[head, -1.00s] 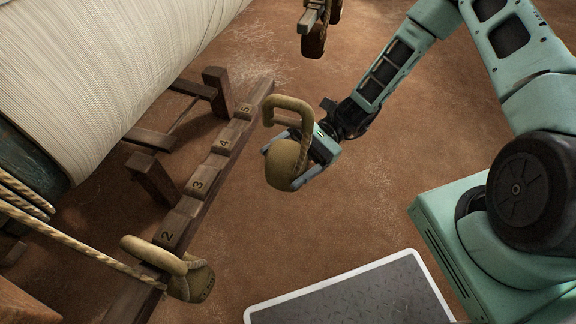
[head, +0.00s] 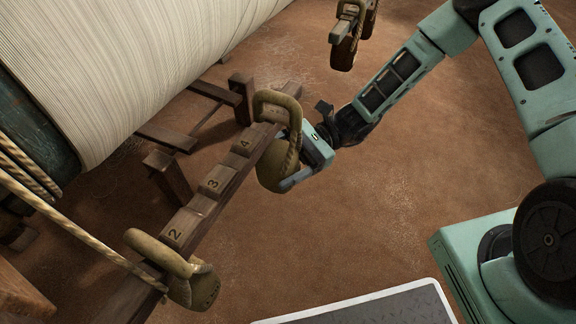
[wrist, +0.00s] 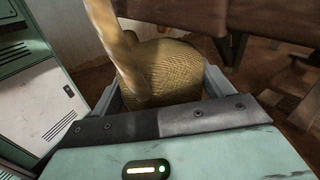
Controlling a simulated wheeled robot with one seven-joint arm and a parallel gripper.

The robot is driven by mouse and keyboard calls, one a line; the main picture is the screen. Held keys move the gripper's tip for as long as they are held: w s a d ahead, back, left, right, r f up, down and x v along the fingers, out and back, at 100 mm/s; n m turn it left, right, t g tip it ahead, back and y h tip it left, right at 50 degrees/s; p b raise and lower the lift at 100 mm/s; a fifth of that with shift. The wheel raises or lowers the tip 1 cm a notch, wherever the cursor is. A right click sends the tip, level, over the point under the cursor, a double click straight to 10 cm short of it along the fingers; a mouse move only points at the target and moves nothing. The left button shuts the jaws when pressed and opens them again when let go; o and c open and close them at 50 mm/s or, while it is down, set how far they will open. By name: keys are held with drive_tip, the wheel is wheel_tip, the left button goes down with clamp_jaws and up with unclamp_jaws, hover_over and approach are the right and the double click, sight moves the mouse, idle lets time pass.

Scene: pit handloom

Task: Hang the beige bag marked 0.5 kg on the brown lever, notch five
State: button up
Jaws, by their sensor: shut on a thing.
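My gripper (head: 283,180) is shut on a beige bag (head: 268,174) with a stiff loop handle. The bag hangs upright with its loop at the top. In the wrist view the bag's woven body (wrist: 170,72) sits between the two jaws, and the handle rises in front of it. No weight mark shows on it. The brown lever (head: 231,183) slopes up to the right, with the numbers 2, 3 and 4 visible. The loop overlaps the lever's far end, past the 4, and hides the 5. I cannot tell whether the loop touches or encircles the lever.
Another beige bag (head: 190,288) hangs on the lever below the 2, beside a taut rope (head: 85,242). More weights (head: 345,52) hang at the top. The striped cloth roll (head: 130,70) is close at left.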

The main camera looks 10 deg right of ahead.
sight(265, 157)
drive_tip(key=shift+w+a+b, duration=0.85)
drive_tip(key=shift+w+a, duration=0.1)
drive_tip(key=shift+a, duration=0.3)
drive_tip(key=shift+f+b, duration=0.35)
drive_tip(key=shift+f, duration=0.8)
drive_tip(key=shift+f, duration=0.25)
drive_tip(key=o, duration=1.3)
